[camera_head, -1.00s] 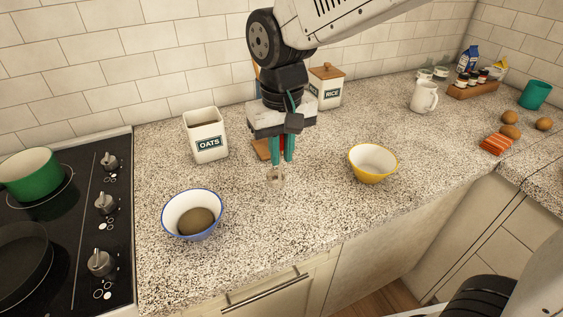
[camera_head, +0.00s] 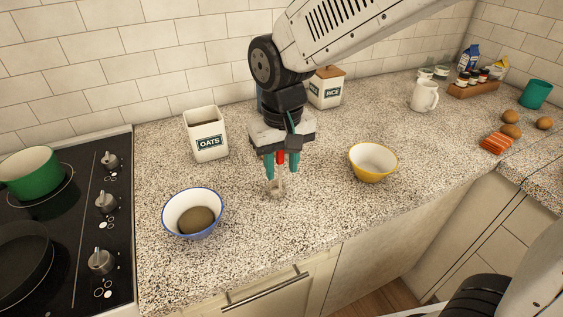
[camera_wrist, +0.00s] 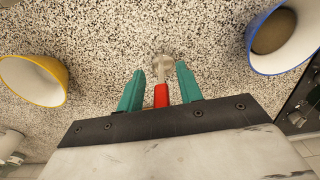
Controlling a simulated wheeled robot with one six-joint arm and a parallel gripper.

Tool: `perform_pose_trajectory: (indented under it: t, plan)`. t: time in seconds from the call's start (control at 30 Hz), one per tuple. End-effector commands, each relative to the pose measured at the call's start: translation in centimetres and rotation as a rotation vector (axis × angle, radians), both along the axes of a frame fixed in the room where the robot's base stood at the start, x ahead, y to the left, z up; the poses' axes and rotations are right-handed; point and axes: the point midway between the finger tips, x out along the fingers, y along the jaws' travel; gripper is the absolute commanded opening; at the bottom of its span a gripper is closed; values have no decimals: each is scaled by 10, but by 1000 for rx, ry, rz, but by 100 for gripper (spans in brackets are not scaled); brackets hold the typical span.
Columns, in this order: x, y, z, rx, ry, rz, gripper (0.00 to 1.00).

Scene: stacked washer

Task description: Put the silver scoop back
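The silver scoop (camera_head: 277,187) shows a small shiny bowl end just below my gripper (camera_head: 282,170), at the middle of the speckled counter. A red piece, apparently its handle, rises between my teal fingers. In the wrist view the scoop's bowl end (camera_wrist: 163,62) lies ahead of my gripper (camera_wrist: 160,78), with the red piece between the fingers. The fingers are spread, with a gap on each side of the red piece. I cannot tell if the scoop rests on the counter. The open OATS canister (camera_head: 206,140) stands behind left.
A blue-rimmed bowl (camera_head: 174,216) holding a brown round thing is front left; a yellow bowl (camera_head: 373,174) is right. The wooden-lidded RICE canister (camera_head: 326,92) stands behind my wrist. The stove (camera_head: 75,240) is left. Counter in front of my gripper is clear.

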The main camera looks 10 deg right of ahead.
Motion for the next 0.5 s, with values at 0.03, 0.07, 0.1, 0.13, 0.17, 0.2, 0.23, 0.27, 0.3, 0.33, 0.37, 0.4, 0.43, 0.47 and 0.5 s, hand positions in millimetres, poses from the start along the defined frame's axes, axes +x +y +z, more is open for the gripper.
perform_pose_trajectory:
  t: [0.03,0.07,0.1,0.13,0.17,0.2,0.23,0.27,0.3,0.33,0.37,0.4,0.43,0.47,0.5]
  plan:
    - [0,0,2,0,-1,0,36]
    - [0,0,4,1,-2,0,36]
    - [0,0,8,2,-3,0,36]
    - [1,0,11,2,-3,0,36]
    - [0,0,16,2,-4,0,36]
    - [1,1,24,3,-5,0,36]
    - [0,0,30,3,-5,0,36]
    - [0,0,36,3,-5,0,36]
    - [0,0,45,3,-5,0,36]
    - [0,0,52,4,-6,0,36]
    - [0,0,59,3,-5,0,36]
    - [0,0,68,2,-5,0,36]
    - [0,0,74,3,-5,0,36]
    - [-1,0,80,2,-5,0,36]
    - [0,0,88,3,-5,0,36]
